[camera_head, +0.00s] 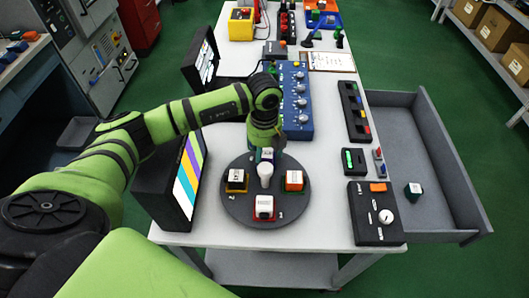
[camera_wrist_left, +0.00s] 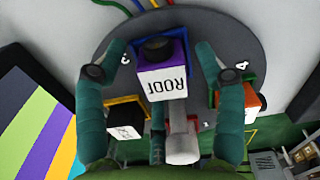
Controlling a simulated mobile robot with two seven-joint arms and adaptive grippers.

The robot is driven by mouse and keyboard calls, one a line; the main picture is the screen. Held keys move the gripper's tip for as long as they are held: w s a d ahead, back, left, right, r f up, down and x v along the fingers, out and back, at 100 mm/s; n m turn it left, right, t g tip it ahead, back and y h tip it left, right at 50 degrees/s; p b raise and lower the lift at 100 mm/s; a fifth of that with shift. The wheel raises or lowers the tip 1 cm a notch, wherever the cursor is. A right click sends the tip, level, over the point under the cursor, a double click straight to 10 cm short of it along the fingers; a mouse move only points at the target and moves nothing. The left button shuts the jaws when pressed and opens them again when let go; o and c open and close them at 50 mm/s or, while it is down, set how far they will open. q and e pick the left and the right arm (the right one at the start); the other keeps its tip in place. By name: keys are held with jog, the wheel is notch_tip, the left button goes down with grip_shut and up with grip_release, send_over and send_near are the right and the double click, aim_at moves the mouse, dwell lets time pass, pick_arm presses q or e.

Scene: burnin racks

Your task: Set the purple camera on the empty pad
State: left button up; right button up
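The purple camera (camera_wrist_left: 163,72), a purple box with a white face marked ROOT, sits between the fingers of my left gripper (camera_wrist_left: 157,78) in the left wrist view. The fingers stand wide apart, with gaps on both sides of it. In the head view my left gripper (camera_head: 265,138) is over the back of the round grey turntable (camera_head: 238,208) and mostly hides this camera. A black-and-yellow camera (camera_head: 237,181), an orange one (camera_head: 294,180) and a red-and-white one (camera_head: 264,207) stand around it. I cannot make out an empty pad. My right gripper is not in view.
A white post (camera_head: 265,172) rises at the turntable's centre, close to the fingers. A striped screen (camera_head: 188,175) stands left; a blue knob panel (camera_head: 296,105) lies behind. A black control box (camera_head: 377,213) and an open drawer (camera_head: 440,215) are right. Bare table lies between.

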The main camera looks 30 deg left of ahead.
pick_arm(q)
jog(key=shift+r, duration=0.1)
notch_tip(320, 180, up, 12)
dwell(0.6)
